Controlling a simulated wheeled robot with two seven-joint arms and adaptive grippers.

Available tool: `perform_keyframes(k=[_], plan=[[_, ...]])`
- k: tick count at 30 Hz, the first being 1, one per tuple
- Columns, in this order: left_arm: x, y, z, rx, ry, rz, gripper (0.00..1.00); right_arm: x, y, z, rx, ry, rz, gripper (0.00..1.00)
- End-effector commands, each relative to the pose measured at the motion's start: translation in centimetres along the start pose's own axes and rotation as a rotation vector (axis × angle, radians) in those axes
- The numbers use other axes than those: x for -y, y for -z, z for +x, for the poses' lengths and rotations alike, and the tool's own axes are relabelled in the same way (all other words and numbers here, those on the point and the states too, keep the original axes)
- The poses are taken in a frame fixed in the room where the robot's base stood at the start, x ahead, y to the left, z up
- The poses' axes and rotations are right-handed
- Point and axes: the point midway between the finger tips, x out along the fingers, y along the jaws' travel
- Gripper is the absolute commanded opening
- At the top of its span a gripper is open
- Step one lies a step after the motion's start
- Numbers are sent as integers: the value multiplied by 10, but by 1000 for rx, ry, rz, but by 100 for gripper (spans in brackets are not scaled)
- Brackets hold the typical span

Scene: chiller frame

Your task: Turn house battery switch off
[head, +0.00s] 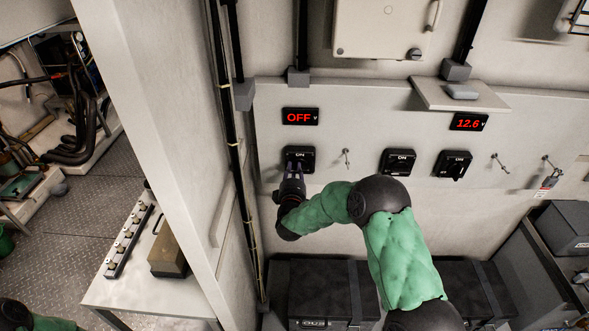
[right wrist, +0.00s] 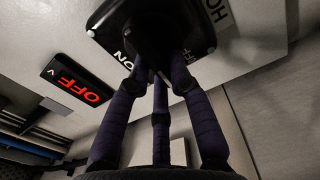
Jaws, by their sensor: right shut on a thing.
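A black rotary switch (head: 299,155) marked ON sits on the pale wall panel at the left, below a display (head: 300,117) reading OFF in red. In the right wrist view the switch's black plate (right wrist: 104,18) is close, with the letters "HO" beside it and the OFF display (right wrist: 77,79) at the left. My right gripper (head: 292,176) is at this switch, its fingers (right wrist: 160,75) closed on the knob. The fingers hide most of the knob, so I cannot tell its exact angle. My left gripper is out of view.
Two similar black switches (head: 398,162) (head: 453,165) are to the right, under a display (head: 468,122) reading 12.6. Small key-like toggles (head: 346,158) and a tagged padlock (head: 548,181) are also on the panel. A small shelf (head: 425,91) juts out above. Dark battery boxes (head: 323,289) stand below.

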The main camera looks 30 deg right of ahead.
Motion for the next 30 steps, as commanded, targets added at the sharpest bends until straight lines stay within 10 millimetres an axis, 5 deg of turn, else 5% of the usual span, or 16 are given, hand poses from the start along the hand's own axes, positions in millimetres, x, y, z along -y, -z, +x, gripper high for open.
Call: perform_keyframes(k=[22, 23, 24, 30], plan=[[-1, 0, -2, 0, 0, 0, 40, 3, 1, 0, -2, 3, -83, 0], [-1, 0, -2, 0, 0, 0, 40, 3, 1, -1, -2, 3, -83, 29], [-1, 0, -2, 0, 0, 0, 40, 3, 1, -1, -2, 3, -83, 41], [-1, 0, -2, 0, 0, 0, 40, 3, 0, 0, -1, 2, -82, 45]])
